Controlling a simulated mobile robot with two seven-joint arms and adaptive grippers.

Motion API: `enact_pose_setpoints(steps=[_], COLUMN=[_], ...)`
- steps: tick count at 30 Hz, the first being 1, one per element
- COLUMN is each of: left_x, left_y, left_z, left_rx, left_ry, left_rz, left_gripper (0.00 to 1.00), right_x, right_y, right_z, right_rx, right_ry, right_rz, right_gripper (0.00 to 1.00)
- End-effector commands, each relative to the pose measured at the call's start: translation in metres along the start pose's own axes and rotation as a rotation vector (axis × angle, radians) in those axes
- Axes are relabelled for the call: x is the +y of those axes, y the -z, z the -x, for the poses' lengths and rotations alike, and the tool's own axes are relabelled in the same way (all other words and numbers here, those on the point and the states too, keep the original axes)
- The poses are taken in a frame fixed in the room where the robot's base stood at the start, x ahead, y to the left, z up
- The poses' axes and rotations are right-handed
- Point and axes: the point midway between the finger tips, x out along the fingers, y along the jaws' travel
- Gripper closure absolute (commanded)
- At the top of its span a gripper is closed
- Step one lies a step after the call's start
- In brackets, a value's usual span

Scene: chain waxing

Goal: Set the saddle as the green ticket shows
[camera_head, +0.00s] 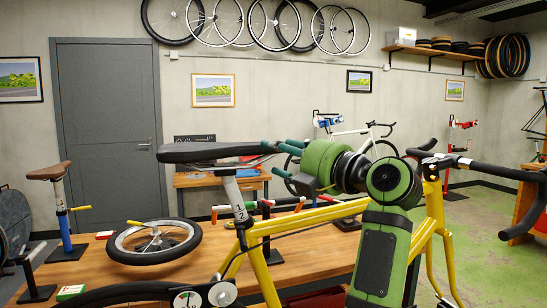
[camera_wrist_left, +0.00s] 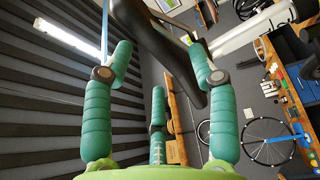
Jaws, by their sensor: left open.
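The black saddle (camera_head: 205,152) sits on a silver seatpost (camera_head: 236,197) marked with a 2, in the yellow bike frame (camera_head: 320,215). My left gripper (camera_head: 278,155) has teal fingers and is open at the saddle's right end. In the left wrist view the saddle (camera_wrist_left: 172,50) slants across the space between the open fingers (camera_wrist_left: 160,75); I cannot tell whether they touch it. A small green and white item (camera_head: 70,292) lies at the lower left; I cannot tell whether it is the ticket. My right gripper is not in view.
A wooden bench (camera_head: 310,258) stands behind the frame, with a small wheel (camera_head: 153,241) on it. Another brown saddle on a blue post (camera_head: 52,172) stands at the left. Black handlebars (camera_head: 490,168) reach to the right. The green floor at the right is partly clear.

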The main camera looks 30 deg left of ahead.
Motion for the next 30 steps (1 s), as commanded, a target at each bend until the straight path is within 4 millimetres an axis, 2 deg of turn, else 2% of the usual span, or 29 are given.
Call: enact_pose_setpoints(steps=[4, 7, 15, 19, 30], left_x=[0.006, 0.007, 0.006, 0.004, 0.002], left_y=[0.009, 0.010, 0.010, 0.009, 0.008], left_z=[0.002, -0.005, -0.046, -0.060, -0.068], left_rx=[-0.021, -0.022, -0.019, -0.020, -0.023], left_ry=[0.062, 0.070, 0.065, 0.066, 0.065], left_rz=[0.041, 0.044, 0.042, 0.042, 0.043], left_gripper=[0.42, 0.42, 0.42, 0.42, 0.42], right_x=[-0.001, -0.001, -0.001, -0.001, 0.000], right_y=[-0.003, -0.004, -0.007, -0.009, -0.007], right_z=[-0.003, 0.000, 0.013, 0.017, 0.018], right_rx=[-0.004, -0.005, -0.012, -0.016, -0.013], right_ry=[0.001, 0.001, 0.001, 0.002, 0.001], right_rz=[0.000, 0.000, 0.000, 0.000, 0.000], right_gripper=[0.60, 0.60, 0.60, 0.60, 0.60])
